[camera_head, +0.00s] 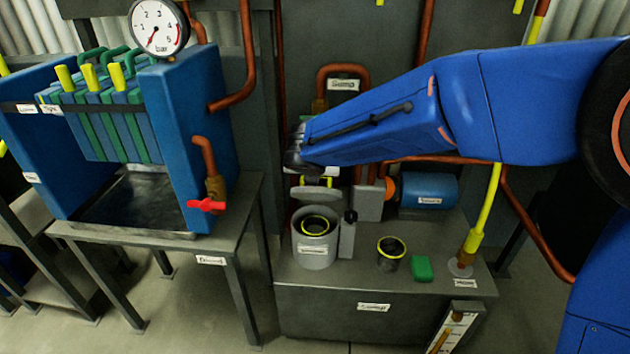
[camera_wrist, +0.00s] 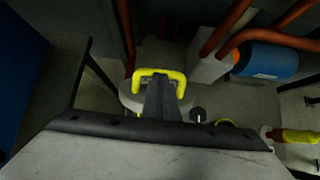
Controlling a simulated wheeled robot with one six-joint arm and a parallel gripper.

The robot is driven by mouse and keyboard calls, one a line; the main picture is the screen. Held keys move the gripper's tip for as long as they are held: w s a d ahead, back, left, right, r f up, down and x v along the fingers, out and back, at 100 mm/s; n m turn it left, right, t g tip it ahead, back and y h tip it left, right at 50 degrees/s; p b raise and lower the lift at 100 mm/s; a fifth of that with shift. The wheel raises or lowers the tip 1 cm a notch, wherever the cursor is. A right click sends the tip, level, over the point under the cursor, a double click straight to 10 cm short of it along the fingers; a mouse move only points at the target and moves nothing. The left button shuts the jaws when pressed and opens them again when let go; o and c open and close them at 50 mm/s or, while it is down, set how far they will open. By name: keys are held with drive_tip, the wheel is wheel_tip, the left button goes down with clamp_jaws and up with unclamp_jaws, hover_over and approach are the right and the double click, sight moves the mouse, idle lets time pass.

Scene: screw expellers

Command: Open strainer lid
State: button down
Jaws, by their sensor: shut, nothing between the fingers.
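The strainer (camera_head: 314,250) is a grey cylinder on the low bench, and the yellow-rimmed basket (camera_head: 314,226) inside it shows from above. Its grey lid (camera_head: 318,195) is off the opening, up at the back edge, with a yellow handle (camera_head: 316,181). In the wrist view the yellow handle (camera_wrist: 160,73) arches just beyond my gripper (camera_wrist: 162,82). The pale lid (camera_wrist: 130,97) lies behind the fingers and is partly hidden. My gripper (camera_head: 304,168) is shut and empty, close to the handle; I cannot tell if it touches.
A second yellow-rimmed basket (camera_head: 391,252) and a green block (camera_head: 421,267) stand on the bench to the right. Copper pipes and a blue motor (camera_head: 428,190) crowd the back. The blue filter press (camera_head: 190,120) stands left. Free bench surface lies in front.

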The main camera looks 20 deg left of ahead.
drive_tip(key=shift+w+a+r+g, duration=0.15)
drive_tip(key=shift+w+r+g, duration=0.05)
drive_tip(key=shift+w+g, duration=0.4)
drive_tip(key=shift+w+a+r, duration=0.1)
drive_tip(key=shift+w+r, duration=0.05)
drive_tip(key=shift+w, duration=0.4)
drive_tip(key=shift+w+a+r, duration=0.1)
drive_tip(key=shift+w, duration=0.4)
drive_tip(key=w+a, duration=0.2)
drive_tip(key=w, duration=0.6)
drive_tip(key=shift+w+f, duration=0.2)
drive_tip(key=shift+w, duration=0.1)
drive_tip(key=shift+a, duration=0.1)
drive_tip(key=shift+r, duration=0.1)
